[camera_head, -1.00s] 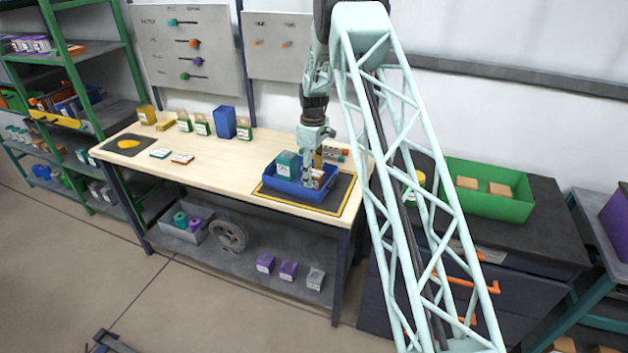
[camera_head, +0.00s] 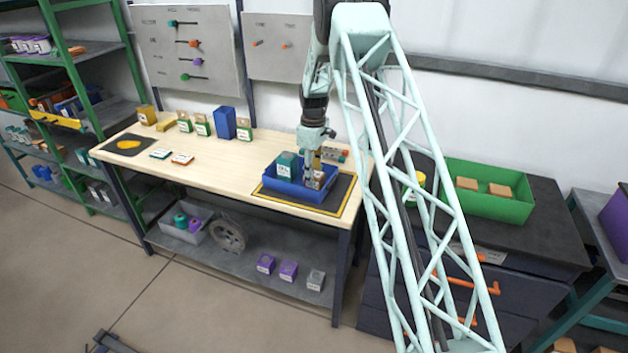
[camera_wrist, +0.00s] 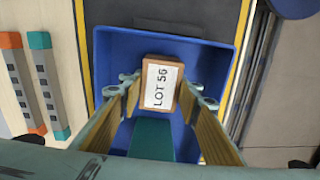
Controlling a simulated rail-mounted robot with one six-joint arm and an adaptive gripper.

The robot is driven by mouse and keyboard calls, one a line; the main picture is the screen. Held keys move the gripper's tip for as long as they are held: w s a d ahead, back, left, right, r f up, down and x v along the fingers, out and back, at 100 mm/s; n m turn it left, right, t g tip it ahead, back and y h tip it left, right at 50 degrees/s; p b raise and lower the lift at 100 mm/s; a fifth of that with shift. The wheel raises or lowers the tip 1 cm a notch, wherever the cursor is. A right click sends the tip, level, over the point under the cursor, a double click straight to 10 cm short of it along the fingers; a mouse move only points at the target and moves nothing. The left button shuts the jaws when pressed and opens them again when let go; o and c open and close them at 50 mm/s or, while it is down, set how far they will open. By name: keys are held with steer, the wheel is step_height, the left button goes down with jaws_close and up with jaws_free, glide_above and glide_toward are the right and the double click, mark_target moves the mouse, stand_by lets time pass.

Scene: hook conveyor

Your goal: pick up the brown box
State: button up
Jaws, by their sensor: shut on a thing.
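The brown box (camera_wrist: 158,88) has a white label reading "LOT 56" and shows in the wrist view between the two fingers of my gripper (camera_wrist: 157,105). My gripper is shut on it, one finger on each side. In the head view my gripper (camera_head: 313,180) points down into the blue tray (camera_head: 279,187), and the brown box (camera_head: 318,181) is partly hidden there. I cannot tell whether the box touches the tray floor. A teal box (camera_head: 287,164) stands in the tray beside it; it also shows in the wrist view (camera_wrist: 152,139).
The tray sits on a dark mat with a yellow border (camera_head: 340,196) at the right end of the wooden table (camera_head: 235,160). Two striped bars (camera_wrist: 48,85) lie left of the tray in the wrist view. A green bin (camera_head: 512,205) with brown boxes stands at right.

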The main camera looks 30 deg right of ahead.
steer(key=shift+r, duration=5)
